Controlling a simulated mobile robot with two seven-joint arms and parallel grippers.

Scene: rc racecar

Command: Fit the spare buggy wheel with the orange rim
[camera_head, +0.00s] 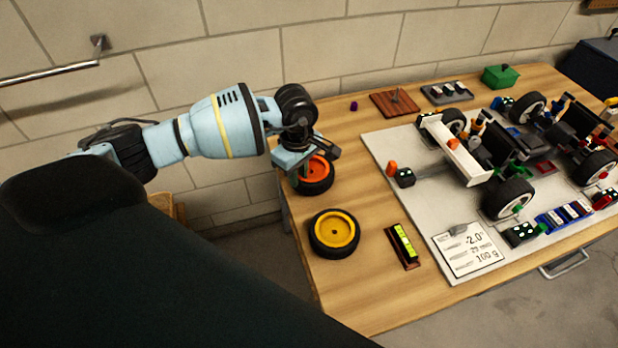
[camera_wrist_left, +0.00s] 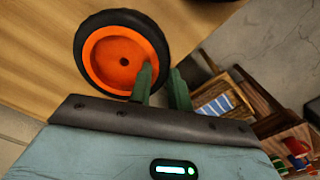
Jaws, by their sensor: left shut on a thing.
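The spare wheel with the orange rim (camera_head: 316,172) is at the left end of the wooden table, its rim facing up. I cannot tell whether the wheel touches the table. A second wheel with a yellow rim (camera_head: 334,233) lies flat nearer the front. The buggy (camera_head: 490,150) stands on a pale board (camera_head: 405,150) to the right. My right gripper is not in view.
A yellow-green level (camera_head: 404,244) lies between the yellow wheel and a readout panel (camera_head: 467,250). A brown wooden block (camera_head: 397,103), grey tray (camera_head: 447,93) and green box (camera_head: 500,77) stand along the back. Bare table lies between the orange wheel and the board.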

